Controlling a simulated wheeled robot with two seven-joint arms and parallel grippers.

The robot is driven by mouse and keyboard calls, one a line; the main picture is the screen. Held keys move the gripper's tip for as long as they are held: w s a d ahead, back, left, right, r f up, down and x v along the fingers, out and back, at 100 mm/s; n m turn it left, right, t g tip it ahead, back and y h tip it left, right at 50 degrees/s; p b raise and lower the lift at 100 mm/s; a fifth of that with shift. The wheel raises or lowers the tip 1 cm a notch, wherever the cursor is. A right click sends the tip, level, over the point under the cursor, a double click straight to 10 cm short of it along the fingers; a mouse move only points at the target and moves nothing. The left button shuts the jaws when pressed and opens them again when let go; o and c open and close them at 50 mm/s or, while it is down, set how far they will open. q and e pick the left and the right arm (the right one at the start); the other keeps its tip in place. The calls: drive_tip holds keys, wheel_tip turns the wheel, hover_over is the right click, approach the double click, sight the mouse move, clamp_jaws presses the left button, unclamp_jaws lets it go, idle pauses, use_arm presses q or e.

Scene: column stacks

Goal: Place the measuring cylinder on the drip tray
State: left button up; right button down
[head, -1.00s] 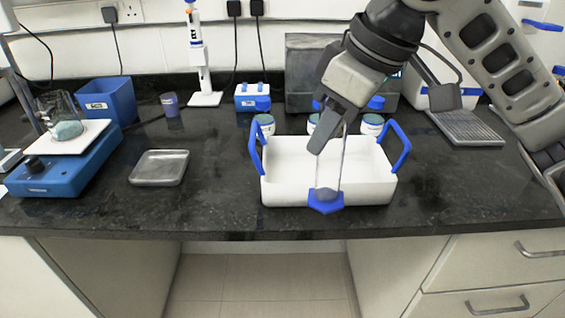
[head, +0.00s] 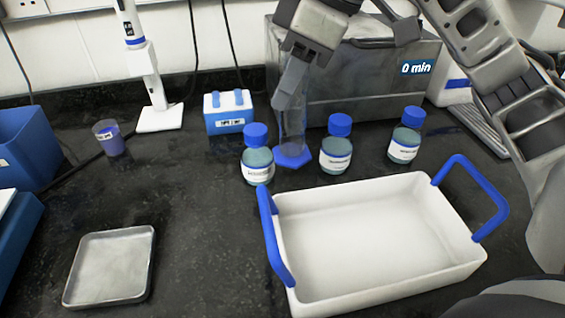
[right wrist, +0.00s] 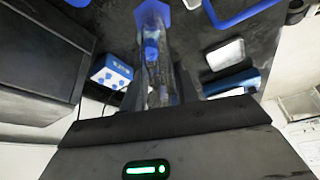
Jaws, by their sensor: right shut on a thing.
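The measuring cylinder (head: 291,135) is clear, with a blue hexagonal base, and is upright in the head view. My right gripper (head: 289,92) is shut on its upper part. The base shows between two bottles, behind the white tub; I cannot tell whether it touches the bench. In the right wrist view the cylinder (right wrist: 156,50) runs up from the jaws (right wrist: 160,95), its base at the top edge. The drip tray (head: 112,265), a shallow grey metal square, lies empty at the lower left, well apart from the gripper. My left gripper is not in view.
A white tub (head: 375,240) with blue handles stands at the front right. Bottles with blue caps (head: 257,155) (head: 336,147) (head: 405,137) stand behind it. A grey bath (head: 365,80) is at the back. A purple beaker (head: 109,138) stands left. Bench around the tray is mostly clear.

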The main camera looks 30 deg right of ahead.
sight(283, 149)
drive_tip(key=f, duration=0.3)
drive_tip(key=shift+s+f+b, duration=0.25)
drive_tip(key=shift+s+b, duration=0.05)
drive_tip(key=shift+f+b, duration=0.5)
drive_tip(key=shift+f, duration=1.85)
drive_tip(key=shift+r, duration=0.1)
drive_tip(key=c, duration=1)
unclamp_jaws()
drive_tip(key=shift+c, duration=0.2)
